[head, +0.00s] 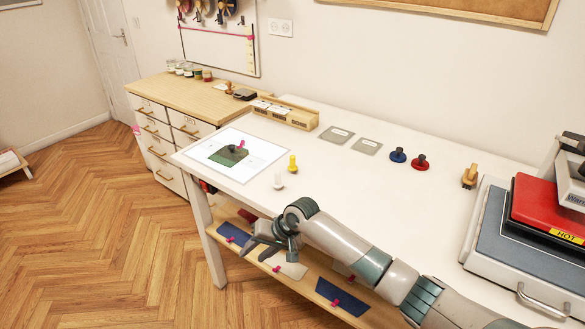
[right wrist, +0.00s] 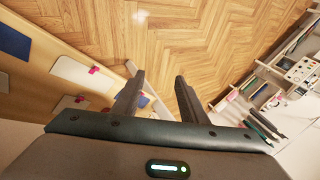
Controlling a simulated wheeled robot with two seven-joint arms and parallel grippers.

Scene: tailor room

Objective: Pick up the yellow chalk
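The yellow chalk (head: 293,164) stands upright on the white table (head: 350,190), near its front left part, beside the printed sheet. A white chalk-like piece (head: 279,181) stands just in front of it. My right gripper (head: 254,248) is in front of the table's front edge, lower left of the yellow chalk and apart from it. In the right wrist view my right gripper (right wrist: 160,85) has its two fingers spread with nothing between them, over the wood floor. My left gripper shows in neither view.
A printed sheet (head: 230,155) lies at the table's left end. A blue stamp-like piece (head: 398,155), a red one (head: 420,162) and a heat press (head: 530,225) stand to the right. A lower shelf (head: 262,259) holds fabric swatches. The table's middle is clear.

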